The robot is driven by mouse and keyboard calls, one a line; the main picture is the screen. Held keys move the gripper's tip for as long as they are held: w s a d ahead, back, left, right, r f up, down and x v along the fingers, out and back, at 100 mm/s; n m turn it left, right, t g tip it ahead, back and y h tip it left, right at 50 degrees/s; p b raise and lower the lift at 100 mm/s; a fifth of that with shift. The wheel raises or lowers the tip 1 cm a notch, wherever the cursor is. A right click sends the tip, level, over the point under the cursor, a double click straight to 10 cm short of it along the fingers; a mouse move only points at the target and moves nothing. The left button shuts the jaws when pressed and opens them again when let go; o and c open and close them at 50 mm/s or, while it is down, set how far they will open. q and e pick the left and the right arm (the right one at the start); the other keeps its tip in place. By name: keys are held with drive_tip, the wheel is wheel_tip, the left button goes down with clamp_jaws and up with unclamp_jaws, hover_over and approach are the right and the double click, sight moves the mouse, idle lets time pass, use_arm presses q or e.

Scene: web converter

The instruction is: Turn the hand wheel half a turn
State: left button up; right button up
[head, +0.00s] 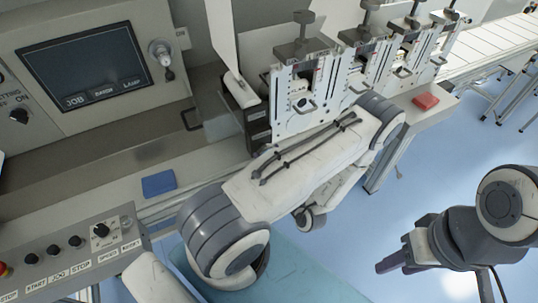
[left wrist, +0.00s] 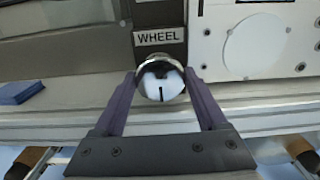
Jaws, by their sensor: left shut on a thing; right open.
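The hand wheel (left wrist: 161,84) is a small round shiny knob with a dark upright mark on its lower face, below a plate reading WHEEL (left wrist: 160,36). My left gripper (left wrist: 160,78) has one finger on each side of the wheel and is shut on it. In the head view my left arm crosses the middle, and the wheel and left gripper are hidden behind it. My right gripper (head: 392,262) is open and empty over the blue floor at the lower right, well apart from the machine.
A blue block (head: 158,184) lies on the machine's ledge at left. A red block (head: 426,101) lies on a ledge at right. A button panel (head: 75,250) stands at lower left. Several metal units (head: 300,95) line the back.

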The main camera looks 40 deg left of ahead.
use_arm(q)
drive_tip(key=shift+f, duration=0.1)
idle(0.3)
drive_tip(key=o, duration=1.3)
drive_tip(key=shift+d, duration=0.15)
drive_tip(key=b+v, duration=0.3)
drive_tip(key=v, duration=0.7)
drive_tip(key=shift+d, duration=0.1)
